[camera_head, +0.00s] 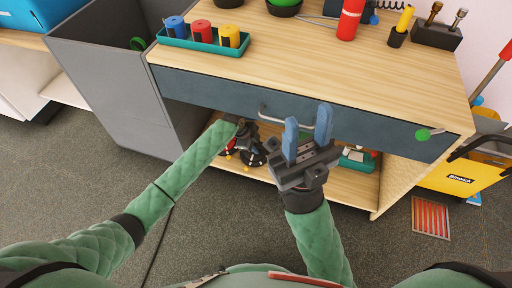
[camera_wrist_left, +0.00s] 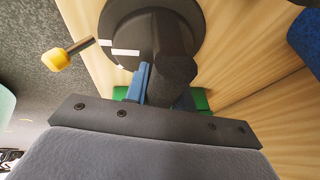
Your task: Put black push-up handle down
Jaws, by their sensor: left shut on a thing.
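The black push-up handle (camera_head: 252,155) is in the opening below the drawer, over the lower shelf, partly hidden by my left arm. In the left wrist view its round black base (camera_wrist_left: 190,22) and thick dark grip (camera_wrist_left: 178,78) fill the upper middle. My left gripper (camera_head: 244,137) is shut on the handle; one blue finger (camera_wrist_left: 140,85) shows against the grip. I cannot tell whether the base touches the shelf. My right gripper (camera_head: 307,136) is open and empty, in front of the drawer, its blue fingers apart.
The lower shelf (camera_head: 335,192) also bears a green tray (camera_head: 358,162) with things in it. The drawer front (camera_head: 215,92) with its metal handle hangs above. A grey bin (camera_head: 125,95) stands left; a yellow case (camera_head: 455,178) stands right. A yellow-ended object (camera_wrist_left: 62,58) shows beside the base.

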